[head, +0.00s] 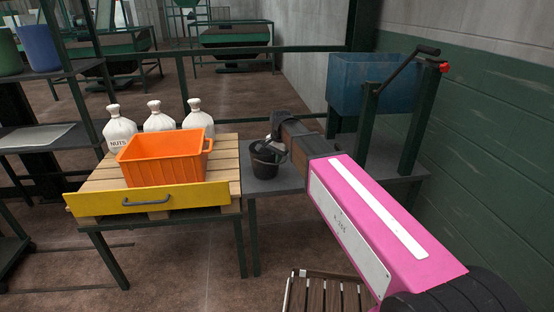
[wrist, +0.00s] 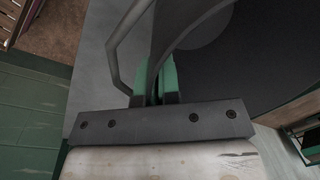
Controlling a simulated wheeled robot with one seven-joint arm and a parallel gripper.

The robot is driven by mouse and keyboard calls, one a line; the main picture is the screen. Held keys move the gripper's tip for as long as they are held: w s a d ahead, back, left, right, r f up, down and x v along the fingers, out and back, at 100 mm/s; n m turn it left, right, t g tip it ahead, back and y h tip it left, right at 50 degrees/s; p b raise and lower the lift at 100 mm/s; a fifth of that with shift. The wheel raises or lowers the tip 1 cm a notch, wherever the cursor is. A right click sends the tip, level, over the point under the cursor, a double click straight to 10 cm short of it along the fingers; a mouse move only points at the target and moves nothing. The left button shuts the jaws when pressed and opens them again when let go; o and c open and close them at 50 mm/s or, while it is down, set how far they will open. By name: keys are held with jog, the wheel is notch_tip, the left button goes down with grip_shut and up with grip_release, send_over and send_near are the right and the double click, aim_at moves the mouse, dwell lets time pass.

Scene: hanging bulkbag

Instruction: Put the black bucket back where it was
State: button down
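The black bucket (head: 265,167) is at the left end of a grey table (head: 290,183), beside the wooden pallet top. It looks upright; I cannot tell whether it rests on the table or hangs just above it. My gripper (head: 272,146) reaches the bucket's rim from the right, and my arm covers part of that side. In the wrist view, the green fingertips of my gripper (wrist: 156,80) are close together with the rim of the bucket (wrist: 240,60) between them. The bucket's thin grey handle (wrist: 118,45) lies to the left of the fingers.
An orange crate (head: 160,170) and several white sacks (head: 159,118) stand on the pallet (head: 100,180), with a yellow board (head: 150,199) along its front. A blue bin (head: 365,84) with a crank sits at the back right. A slatted stool (head: 325,292) stands in front. A green wall (head: 500,140) bounds the right.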

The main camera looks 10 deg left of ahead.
jog(key=shift+f, duration=0.2)
jog(key=c, duration=1.7)
grip_release()
jog(key=shift+f, duration=0.15)
jog(key=shift+c, duration=0.2)
jog(key=o, duration=0.4)
notch_tip(320, 180, up, 12)
jog(key=d, duration=0.1)
jog(key=s+d+f+n, duration=0.1)
jog(key=s+d+f, duration=0.4)
jog(key=d+f, duration=0.4)
jog(key=s+d+f+n, duration=0.2)
jog(key=s+d+f, duration=0.3)
jog(key=d, duration=0.9)
jog(key=s+d+f+n+h, duration=0.1)
jog(key=s+d+f+n, duration=0.1)
jog(key=s+d+f, duration=0.4)
jog(key=d+f, duration=0.5)
jog(key=f, duration=0.1)
jog(key=shift+d+f+g, duration=0.25)
jog(key=shift+f+g, duration=0.05)
